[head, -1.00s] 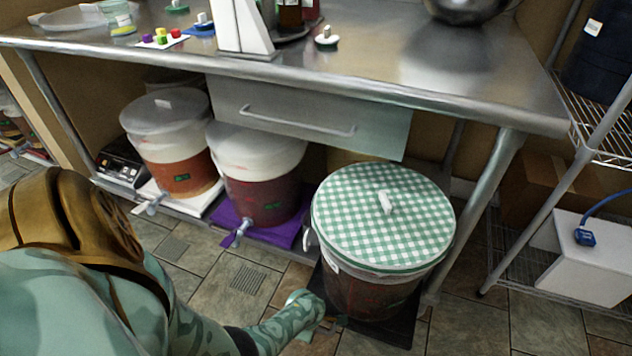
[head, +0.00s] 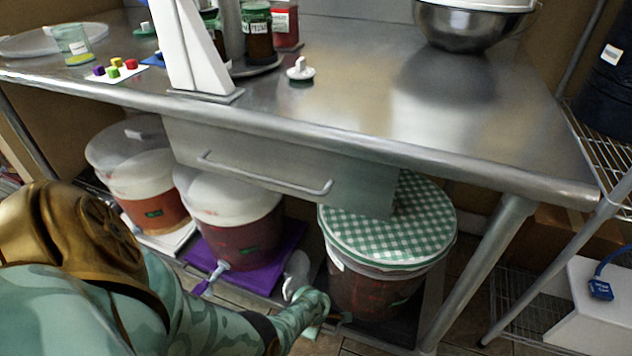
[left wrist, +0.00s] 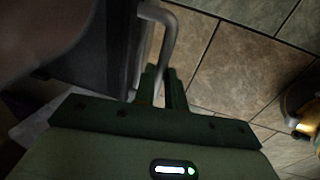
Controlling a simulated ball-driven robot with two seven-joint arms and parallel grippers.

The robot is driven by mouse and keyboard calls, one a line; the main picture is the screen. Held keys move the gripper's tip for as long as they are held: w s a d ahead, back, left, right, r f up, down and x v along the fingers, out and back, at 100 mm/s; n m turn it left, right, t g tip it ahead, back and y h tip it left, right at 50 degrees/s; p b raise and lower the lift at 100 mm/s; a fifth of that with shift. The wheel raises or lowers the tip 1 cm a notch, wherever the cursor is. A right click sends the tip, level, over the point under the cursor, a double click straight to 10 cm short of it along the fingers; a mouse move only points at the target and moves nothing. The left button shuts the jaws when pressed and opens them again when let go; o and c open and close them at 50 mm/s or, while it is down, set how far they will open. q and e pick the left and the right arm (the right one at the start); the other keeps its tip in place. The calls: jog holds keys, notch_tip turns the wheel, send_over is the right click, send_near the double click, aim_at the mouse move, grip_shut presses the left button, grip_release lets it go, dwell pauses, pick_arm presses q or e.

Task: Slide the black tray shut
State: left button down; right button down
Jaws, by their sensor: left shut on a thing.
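The black tray (head: 396,333) lies low under the steel table's right end, near the right leg. A bucket with a green-and-white checked lid (head: 385,228) stands on it, its lid partly hidden behind the drawer. My left gripper (head: 334,318) is at the tray's front left edge. In the left wrist view, the dark tray side (left wrist: 105,50) shows with a grey bar handle (left wrist: 171,35), and my left gripper (left wrist: 164,88) is shut around the handle's near end. The fingertips are small and dim in the head view. My right gripper is out of view.
A purple tray (head: 285,262) and a white tray (head: 176,240) hold two more buckets to the left. The steel drawer (head: 270,165) hangs above them. A wire rack (head: 510,300) stands right of the table leg (head: 485,270). The tiled floor in front is partly clear.

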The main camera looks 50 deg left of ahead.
pick_arm(q)
jog(key=shift+w+a+r, duration=0.1)
jog(key=shift+w+a, duration=0.1)
jog(key=shift+a, duration=0.05)
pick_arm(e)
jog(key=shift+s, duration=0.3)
pick_arm(q)
jog(key=c, duration=1.5)
grip_release()
jog(key=shift+w, duration=0.1)
jog(key=shift+o, duration=0.2)
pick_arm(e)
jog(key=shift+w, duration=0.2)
pick_arm(q)
jog(key=shift+d, duration=0.1)
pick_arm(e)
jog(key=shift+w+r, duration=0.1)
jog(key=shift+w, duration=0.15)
